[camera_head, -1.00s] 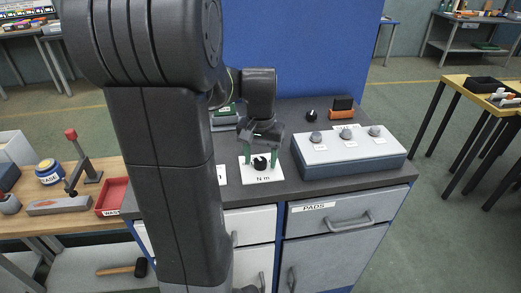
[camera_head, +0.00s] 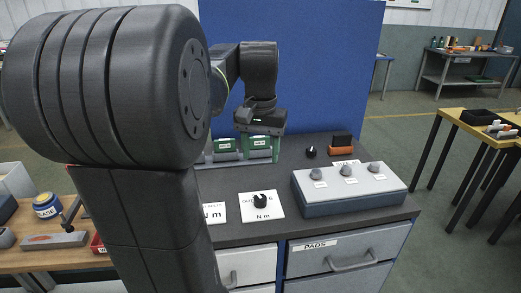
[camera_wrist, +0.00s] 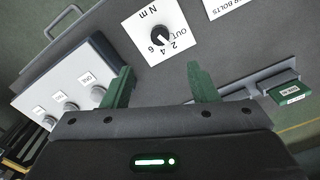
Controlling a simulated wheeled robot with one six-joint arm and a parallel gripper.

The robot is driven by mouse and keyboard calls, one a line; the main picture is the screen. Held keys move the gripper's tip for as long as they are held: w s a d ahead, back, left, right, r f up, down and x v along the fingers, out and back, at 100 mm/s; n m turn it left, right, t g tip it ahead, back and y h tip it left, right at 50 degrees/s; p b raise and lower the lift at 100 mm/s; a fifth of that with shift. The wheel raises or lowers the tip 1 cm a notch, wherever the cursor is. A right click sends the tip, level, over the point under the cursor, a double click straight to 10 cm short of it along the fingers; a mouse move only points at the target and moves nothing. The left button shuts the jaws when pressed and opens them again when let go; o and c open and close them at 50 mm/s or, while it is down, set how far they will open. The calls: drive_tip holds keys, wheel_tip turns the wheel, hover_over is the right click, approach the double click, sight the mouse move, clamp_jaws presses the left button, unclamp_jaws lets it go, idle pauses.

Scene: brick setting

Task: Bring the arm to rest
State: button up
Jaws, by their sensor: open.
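My gripper (camera_head: 261,145) is in the air above the dark bench top (camera_head: 240,183), near its back edge, in the head view. Its green fingers stand apart in the wrist view (camera_wrist: 158,70), with nothing between them. A white dial card with a black knob (camera_head: 261,201), marked N m, lies on the bench nearer the camera, clear of the gripper. The knob also shows in the wrist view (camera_wrist: 160,38), beyond the fingertips. In the head view, the fingers are hard to separate from the green blocks behind them.
A grey box with several round knobs (camera_head: 346,190) stands at right on the bench. A black knob (camera_head: 311,152) and an orange-black block (camera_head: 342,146) sit behind it. A blue panel (camera_head: 320,70) rises behind the bench. A yellow table (camera_head: 465,124) stands at far right.

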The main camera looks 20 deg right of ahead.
sight(260, 197)
drive_tip(key=shift+f, duration=0.15)
wheel_tip(260, 197, down, 14)
drive_tip(key=shift+r, duration=0.15)
idle(0.6)
drive_tip(key=shift+r, duration=0.1)
